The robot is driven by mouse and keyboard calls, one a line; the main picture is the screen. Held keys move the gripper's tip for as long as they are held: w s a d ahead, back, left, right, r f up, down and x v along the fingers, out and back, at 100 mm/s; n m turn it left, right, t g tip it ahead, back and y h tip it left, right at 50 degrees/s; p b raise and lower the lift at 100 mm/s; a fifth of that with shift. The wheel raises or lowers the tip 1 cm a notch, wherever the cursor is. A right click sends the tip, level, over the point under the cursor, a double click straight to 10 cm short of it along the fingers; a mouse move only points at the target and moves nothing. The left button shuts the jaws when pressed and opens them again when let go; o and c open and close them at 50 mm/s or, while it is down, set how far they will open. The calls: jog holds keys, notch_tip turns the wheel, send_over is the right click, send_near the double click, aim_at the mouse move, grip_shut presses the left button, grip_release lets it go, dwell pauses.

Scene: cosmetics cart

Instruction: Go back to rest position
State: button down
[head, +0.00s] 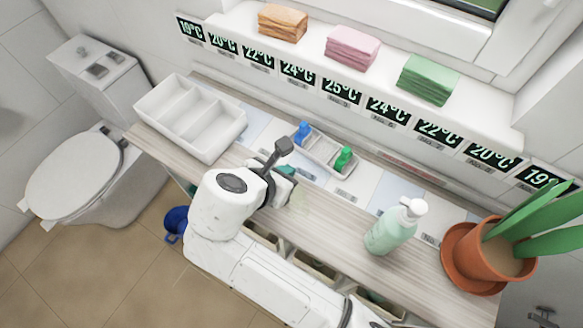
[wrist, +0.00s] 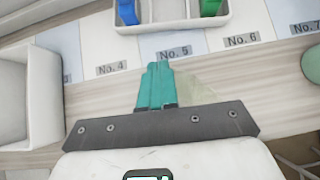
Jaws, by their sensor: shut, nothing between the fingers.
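My gripper (head: 289,170) is over the wooden cart top (head: 330,215), in front of the small two-part tray (head: 322,150). In the wrist view its teal fingers (wrist: 156,78) are together with nothing between them, pointing toward the No. 5 label (wrist: 174,53). The tray holds a blue item (head: 303,132) and a green item (head: 344,158), both apart from my fingers. A pale greenish patch beside the fingers in the wrist view is too unclear to name.
A white compartment tray (head: 192,118) stands to the left, its compartments looking empty. A pump bottle (head: 395,230) and a potted plant (head: 487,258) stand to the right. Folded towels (head: 352,48) lie on the ledge behind. A toilet (head: 75,170) is beyond the cart's left end.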

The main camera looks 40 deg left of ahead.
jog(key=v, duration=0.6)
jog(key=shift+s+r, duration=0.15)
jog(key=shift+s, duration=0.1)
jog(key=shift+d, duration=0.1)
